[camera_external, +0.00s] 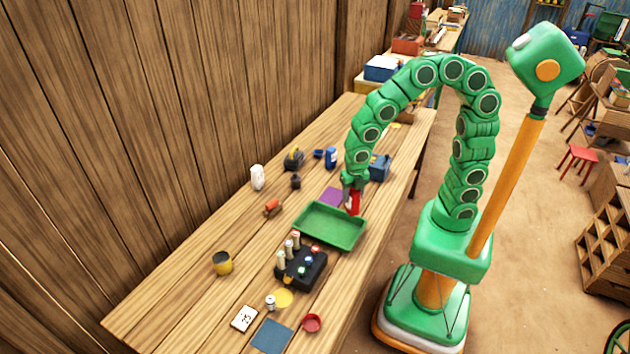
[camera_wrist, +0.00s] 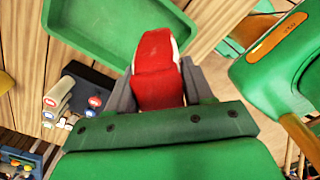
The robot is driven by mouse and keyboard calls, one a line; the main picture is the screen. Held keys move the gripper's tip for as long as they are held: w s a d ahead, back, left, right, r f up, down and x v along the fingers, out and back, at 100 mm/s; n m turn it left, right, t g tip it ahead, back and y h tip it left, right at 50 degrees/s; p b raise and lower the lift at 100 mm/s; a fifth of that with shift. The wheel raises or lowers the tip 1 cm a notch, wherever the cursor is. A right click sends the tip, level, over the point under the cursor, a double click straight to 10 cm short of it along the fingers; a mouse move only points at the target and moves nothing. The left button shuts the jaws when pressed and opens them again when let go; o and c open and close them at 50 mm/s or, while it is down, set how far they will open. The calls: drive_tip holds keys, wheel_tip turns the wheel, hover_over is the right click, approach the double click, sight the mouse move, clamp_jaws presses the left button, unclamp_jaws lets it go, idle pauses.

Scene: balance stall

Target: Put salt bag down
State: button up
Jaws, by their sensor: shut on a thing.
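The salt bag, a red bag with white at its edge (camera_external: 352,203), is held in my gripper (camera_external: 353,187). In the wrist view the bag (camera_wrist: 157,75) stands out between the two grey fingers of my gripper (camera_wrist: 158,88), which are shut on it. In the external view the bag hangs upright beside the back right corner of the green tray (camera_external: 345,245). I cannot tell whether its bottom touches the table. The tray (camera_wrist: 100,38) looks empty in both views.
A purple mat (camera_external: 331,196) lies just behind the tray. A black box with several small bottles and coloured tops (camera_external: 303,270) stands in front of it. A blue box (camera_external: 379,168) and a blue can (camera_external: 331,157) stand behind. The wooden table (camera_external: 185,285) has bare patches at left.

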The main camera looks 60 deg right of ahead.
drive_tip(key=shift+w+a+f, duration=0.55)
drive_tip(key=shift+w+f, duration=0.7)
drive_tip(key=shift+f, duration=0.45)
drive_tip(key=shift+w+a+f, duration=0.55)
drive_tip(key=shift+w+f, duration=0.7)
drive_tip(key=shift+f, duration=0.5)
drive_tip(key=shift+w+a+f, duration=0.55)
drive_tip(key=shift+w+f, duration=0.7)
drive_tip(key=shift+f, duration=0.45)
drive_tip(key=shift+f, duration=0.15)
drive_tip(key=o, duration=1.4)
drive_tip(key=shift+c, duration=0.2)
wheel_tip(320, 180, up, 12)
drive_tip(key=shift+d+r, duration=0.1)
drive_tip(key=shift+r, duration=0.1)
